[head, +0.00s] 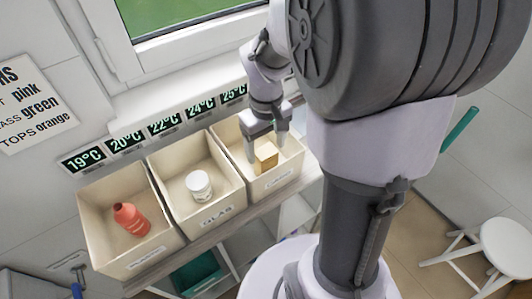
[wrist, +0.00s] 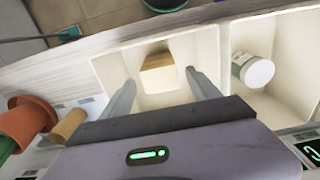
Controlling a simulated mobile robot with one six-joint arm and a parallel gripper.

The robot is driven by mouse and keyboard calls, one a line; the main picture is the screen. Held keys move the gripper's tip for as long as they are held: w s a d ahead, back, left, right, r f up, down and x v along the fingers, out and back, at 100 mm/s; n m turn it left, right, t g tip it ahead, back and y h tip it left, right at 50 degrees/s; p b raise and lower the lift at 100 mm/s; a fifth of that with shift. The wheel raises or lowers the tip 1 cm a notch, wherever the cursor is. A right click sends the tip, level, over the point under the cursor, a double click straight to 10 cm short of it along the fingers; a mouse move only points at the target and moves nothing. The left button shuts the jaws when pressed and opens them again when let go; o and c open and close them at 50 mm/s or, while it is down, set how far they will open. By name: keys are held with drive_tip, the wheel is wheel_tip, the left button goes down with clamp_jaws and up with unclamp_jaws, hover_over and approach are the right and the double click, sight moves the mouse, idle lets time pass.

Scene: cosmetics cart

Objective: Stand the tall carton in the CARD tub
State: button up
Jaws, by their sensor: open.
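The tan carton (head: 266,155) is inside the right-hand tub (head: 284,184), whose front label is too small to read surely. In the wrist view the carton (wrist: 158,75) sits between my two fingers, with a gap on each side. My gripper (head: 267,146) is open and points down into this tub, its fingers straddling the carton. It also shows in the wrist view (wrist: 160,80).
The middle tub, labelled GLAS (head: 217,211), holds a white jar (head: 199,186). The left tub (head: 140,262) holds a red bottle (head: 131,219). Green temperature displays (head: 163,130) line the wall behind. A white stool (head: 505,245) stands at right. The wrist view shows a terracotta pot (wrist: 28,122).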

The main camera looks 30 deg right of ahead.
wheel_tip(320, 180, up, 5)
drive_tip(key=shift+a+f+p, duration=0.1)
drive_tip(key=shift+p, duration=0.55)
drive_tip(key=s+a+r+m+t+y, duration=0.1)
drive_tip(key=s+a+r+m+t, duration=0.1)
drive_tip(key=s+a+r, duration=0.3)
drive_tip(key=s+a+r+m+t+y, duration=0.1)
drive_tip(key=s+a+r+m+t, duration=0.1)
drive_tip(key=s+a+r, duration=0.3)
drive_tip(key=s+a+t, duration=0.1)
drive_tip(key=a, duration=0.3)
drive_tip(key=shift+a+m+t, duration=0.2)
drive_tip(key=shift+m+t, duration=0.2)
